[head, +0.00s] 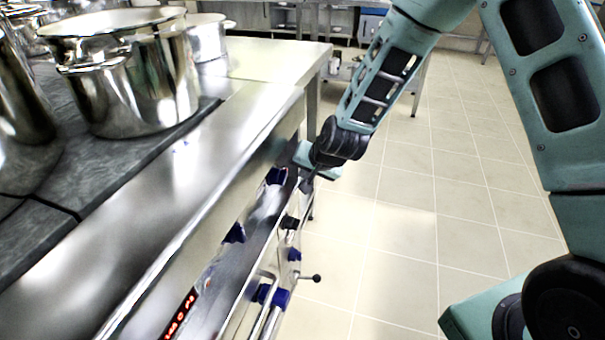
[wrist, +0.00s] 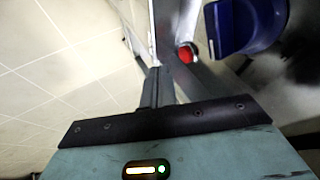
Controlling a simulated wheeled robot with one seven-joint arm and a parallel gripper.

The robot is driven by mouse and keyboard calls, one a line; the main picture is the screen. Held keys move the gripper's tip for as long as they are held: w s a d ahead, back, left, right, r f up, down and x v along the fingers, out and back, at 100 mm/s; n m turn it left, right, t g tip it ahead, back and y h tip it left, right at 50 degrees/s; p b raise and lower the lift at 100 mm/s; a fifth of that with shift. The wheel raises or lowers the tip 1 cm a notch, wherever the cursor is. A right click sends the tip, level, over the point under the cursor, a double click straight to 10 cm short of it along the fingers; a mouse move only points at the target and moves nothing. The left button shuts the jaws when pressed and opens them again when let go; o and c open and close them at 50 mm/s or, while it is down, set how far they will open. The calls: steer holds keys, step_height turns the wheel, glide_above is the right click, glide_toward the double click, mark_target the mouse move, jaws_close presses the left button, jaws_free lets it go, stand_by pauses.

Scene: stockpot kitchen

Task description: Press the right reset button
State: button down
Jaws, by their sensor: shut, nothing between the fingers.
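A small round red button (wrist: 186,53) on the cooker's front panel shows in the wrist view, just right of and beyond my fingertips. My gripper (wrist: 158,72) is shut and empty, its two fingers together. A narrow gap shows between the fingertips and the button in the picture; I cannot tell whether they touch. In the head view my gripper (head: 306,184) is at the far end of the cooker's front panel. The red button cannot be made out in the head view.
A large blue knob (wrist: 246,22) sits right beside the red button. The cooker front (head: 262,215) carries several blue knobs, a handle bar and a red-lit display (head: 180,316). A steel pot (head: 135,85) stands on the cooktop. The tiled floor (head: 410,215) at right is clear.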

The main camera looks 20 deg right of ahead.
steer(key=p+v, duration=0.1)
steer(key=v, duration=0.7)
steer(key=shift+s+d, duration=0.15)
steer(key=shift+d, duration=0.05)
stand_by(0.4)
steer(key=s+a+r+n+g, duration=0.1)
steer(key=s+a+r+n, duration=0.15)
steer(key=s, duration=0.25)
steer(key=s+a+r+n+g+y, duration=0.1)
steer(key=s+a+r+n+g, duration=0.1)
steer(key=s+a, duration=0.25)
steer(key=s+a+r+n+g, duration=0.1)
steer(key=s+a+r+n, duration=0.15)
steer(key=s, duration=0.25)
steer(key=s+d+r+n+g+h, duration=0.1)
steer(key=s+d+r+n+g, duration=0.15)
steer(key=s, duration=0.55)
steer(key=s+d+r+n+g+h, duration=0.1)
steer(key=s+n+h, duration=0.1)
steer(key=s+n, duration=0.35)
step_height(320, 180, up, 19)
steer(key=s+m+p, duration=0.1)
steer(key=p, duration=1.8)
steer(key=shift+s+a+f+m+y, duration=0.2)
steer(key=shift+a+f+m+y, duration=0.05)
steer(key=shift+a+m+y, duration=0.1)
